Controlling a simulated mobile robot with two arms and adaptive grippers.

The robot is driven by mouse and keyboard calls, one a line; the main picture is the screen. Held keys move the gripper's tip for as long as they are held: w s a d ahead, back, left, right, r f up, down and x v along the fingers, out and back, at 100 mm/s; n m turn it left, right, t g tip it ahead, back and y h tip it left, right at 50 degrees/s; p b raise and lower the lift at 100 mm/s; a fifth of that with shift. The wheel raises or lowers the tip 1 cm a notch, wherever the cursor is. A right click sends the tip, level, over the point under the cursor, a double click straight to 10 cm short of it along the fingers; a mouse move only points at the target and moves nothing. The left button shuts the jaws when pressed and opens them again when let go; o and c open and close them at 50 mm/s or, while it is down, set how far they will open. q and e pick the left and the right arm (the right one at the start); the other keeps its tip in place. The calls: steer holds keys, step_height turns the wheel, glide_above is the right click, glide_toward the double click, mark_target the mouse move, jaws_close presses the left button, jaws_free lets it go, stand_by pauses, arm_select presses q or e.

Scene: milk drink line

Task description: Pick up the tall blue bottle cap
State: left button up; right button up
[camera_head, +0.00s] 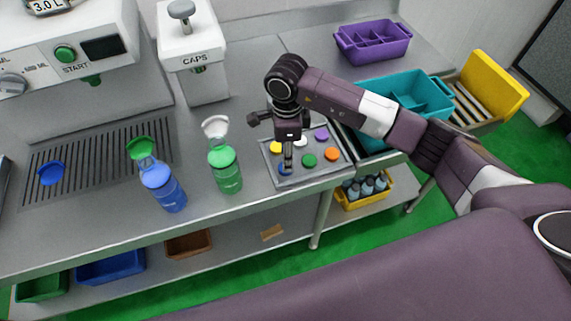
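A grey tray (330,172) on the counter holds several round caps in different colours. A blue cap (284,172) sits at its front left, partly hidden by my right gripper (287,163). My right gripper points down, with its fingertips at or just above this blue cap. Its fingers overlap in this view, so I cannot tell whether they are open or shut, or whether they touch the cap. Another blue cap-like piece (50,172) lies on the slotted grille at the left. My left gripper is not in view.
A blue bottle (168,194) and a green bottle (227,178) stand left of the tray. A white CAPS dispenser (195,60) stands behind them. Teal (436,88) and purple (374,41) bins are to the right. Bare counter lies between the green bottle and the tray.

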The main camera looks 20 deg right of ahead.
steer(key=f, duration=0.1)
steer(key=f+p, duration=0.1)
steer(key=f, duration=0.1)
steer(key=shift+w+a+f+p, duration=0.15)
steer(key=shift+a+f+p, duration=0.15)
steer(key=shift+p, duration=0.05)
steer(key=shift+w+f, duration=0.1)
steer(key=shift+f, duration=0.4)
steer(key=c, duration=0.4)
steer(key=shift+r, duration=0.1)
